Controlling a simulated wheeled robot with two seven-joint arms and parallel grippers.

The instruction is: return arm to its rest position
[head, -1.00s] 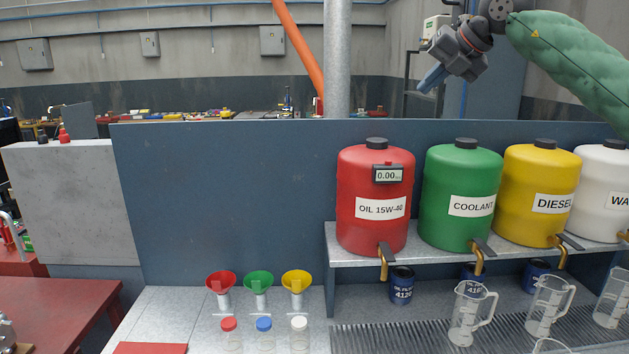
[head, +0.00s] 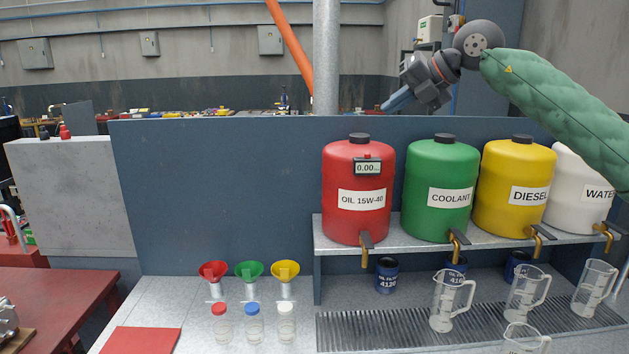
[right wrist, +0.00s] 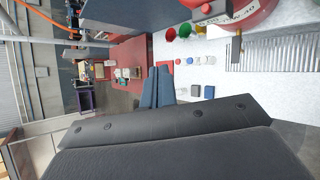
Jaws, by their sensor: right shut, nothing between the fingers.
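My right arm (head: 565,105), in a green padded sleeve, reaches in from the upper right of the head view. Its gripper (head: 386,107) is held in the air above the red and green tanks, pointing left and slightly down. The blue fingers are together with nothing between them. In the right wrist view the two fingers (right wrist: 158,86) lie side by side, apart from any object. My left gripper is not in view.
Red oil (head: 357,215), green coolant (head: 441,215), yellow diesel (head: 513,210) and white water (head: 580,190) tanks stand on a shelf below the arm. Clear jugs (head: 450,300), funnels (head: 249,270) and capped bottles (head: 254,325) stand on the bench. A blue panel (head: 220,190) rises behind.

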